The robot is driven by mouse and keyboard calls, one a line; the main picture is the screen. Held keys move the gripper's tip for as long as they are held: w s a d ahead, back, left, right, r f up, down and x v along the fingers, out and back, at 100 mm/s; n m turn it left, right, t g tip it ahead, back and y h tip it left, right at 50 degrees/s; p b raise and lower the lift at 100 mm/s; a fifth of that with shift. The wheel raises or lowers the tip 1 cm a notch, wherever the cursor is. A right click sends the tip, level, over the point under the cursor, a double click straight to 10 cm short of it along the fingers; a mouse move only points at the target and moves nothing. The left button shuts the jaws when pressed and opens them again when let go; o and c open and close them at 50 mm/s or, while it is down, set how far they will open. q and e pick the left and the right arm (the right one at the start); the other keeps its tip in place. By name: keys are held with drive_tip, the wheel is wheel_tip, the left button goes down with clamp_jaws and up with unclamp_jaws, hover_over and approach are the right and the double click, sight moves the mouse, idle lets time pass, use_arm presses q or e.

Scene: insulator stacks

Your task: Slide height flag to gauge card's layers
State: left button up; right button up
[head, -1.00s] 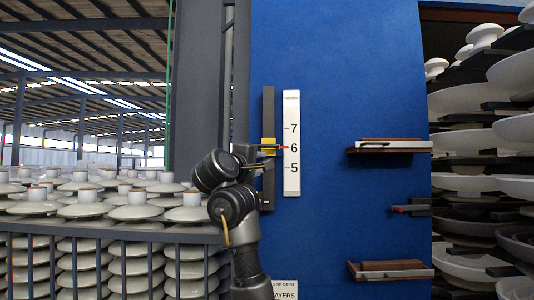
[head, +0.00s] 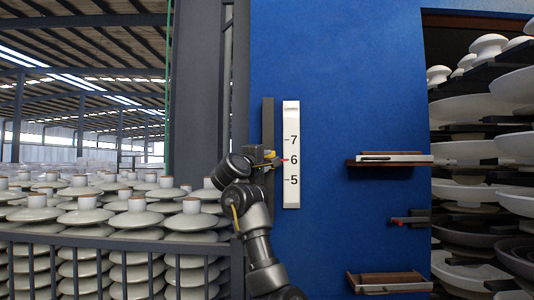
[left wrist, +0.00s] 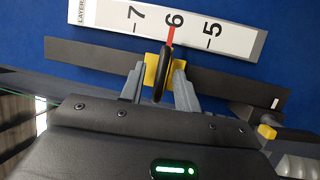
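The height flag's yellow slider (left wrist: 152,72) sits on a dark vertical rail (head: 268,118), and its red pointer (head: 283,160) lies at the 6 mark of the white scale (head: 291,118). The left wrist view also shows the red pointer (left wrist: 170,36) at 6. My left gripper (left wrist: 158,72) is at the slider. Its two grey fingers stand on either side of the black knob (left wrist: 160,88), with yellow showing between finger and knob, so it looks open around it. The gauge card is out of view now. My right gripper is not in view.
On the blue panel (head: 330,90), two brown ledges with pale bars stick out at the right, an upper (head: 390,160) and a lower one (head: 390,282). A dark bracket with a red tip (head: 400,221) sits between them. Insulator stacks (head: 135,215) stand behind a railing at left.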

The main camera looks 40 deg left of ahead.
use_arm(q)
drive_tip(key=shift+w+a+r, duration=0.1)
drive_tip(key=shift+w, duration=0.35)
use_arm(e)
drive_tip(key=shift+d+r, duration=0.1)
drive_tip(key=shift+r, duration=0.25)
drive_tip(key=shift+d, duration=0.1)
use_arm(q)
clamp_jaws()
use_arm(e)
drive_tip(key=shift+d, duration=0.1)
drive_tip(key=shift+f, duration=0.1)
